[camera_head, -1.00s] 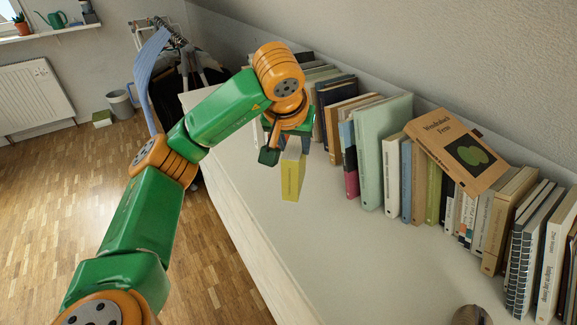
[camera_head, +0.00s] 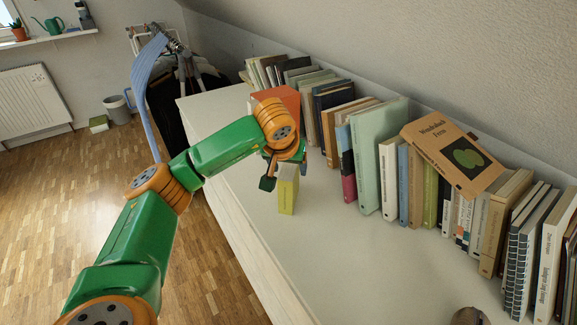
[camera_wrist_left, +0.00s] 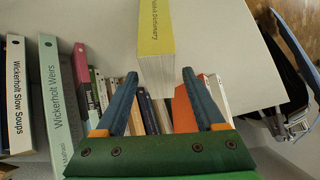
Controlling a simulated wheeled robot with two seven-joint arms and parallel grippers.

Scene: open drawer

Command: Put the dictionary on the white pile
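The dictionary (camera_head: 287,196) is a yellow book with pale page edges, standing upright on the white cabinet top. In the left wrist view its yellow face with "Dictionary" lettering (camera_wrist_left: 156,35) shows at the top middle. My left gripper (camera_head: 286,174) is at the upper end of the book. In the left wrist view its two fingers (camera_wrist_left: 159,76) are spread, one on each side of the near page end, with visible gaps, so it looks open. I cannot make out a white pile for certain. My right gripper is not in view.
A long row of upright books (camera_head: 417,185) lines the wall behind. A tan book (camera_head: 455,152) leans on top of it. An orange block-like thing (camera_head: 278,98) stands beyond my left gripper. A brown rounded object (camera_head: 470,316) is at the bottom edge.

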